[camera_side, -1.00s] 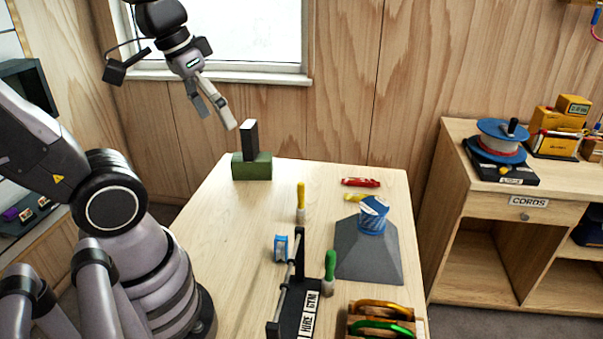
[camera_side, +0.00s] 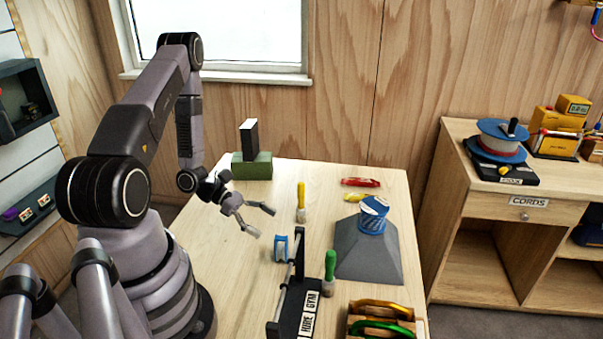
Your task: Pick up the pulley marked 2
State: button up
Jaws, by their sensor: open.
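A small blue item (camera_side: 281,248), which looks like a pulley, is at the far end of a black rack (camera_side: 300,300). It is too small to read a number on it, and I cannot tell whether it hangs on the rack's rod or stands beside it. No other pulley is clearly visible. My gripper (camera_side: 265,222) is open and empty above the table, with its fingers spread and pointing right. It is up and slightly left of the blue item in the picture, apart from it.
A yellow-handled brush (camera_side: 301,203) and a green-handled brush (camera_side: 329,270) stand near the rack. A grey sloped block (camera_side: 368,258) bears a blue-and-white roll (camera_side: 373,215). A crate of carabiners (camera_side: 380,323) is at the front. A green box with a black block (camera_side: 252,167) stands at the back left.

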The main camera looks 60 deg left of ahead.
aim_at(288, 252)
jog(key=f+n, duration=0.1)
jog(key=f, duration=0.1)
jog(key=s+f+n+t+y, duration=0.1)
jog(key=f+n, duration=0.1)
jog(key=f, duration=0.1)
jog(key=shift+s+a+t, duration=0.1)
jog(key=shift+s+t, duration=0.05)
jog(key=shift+t, duration=0.15)
jog(key=x, duration=0.7)
jog(key=c, duration=1.3)
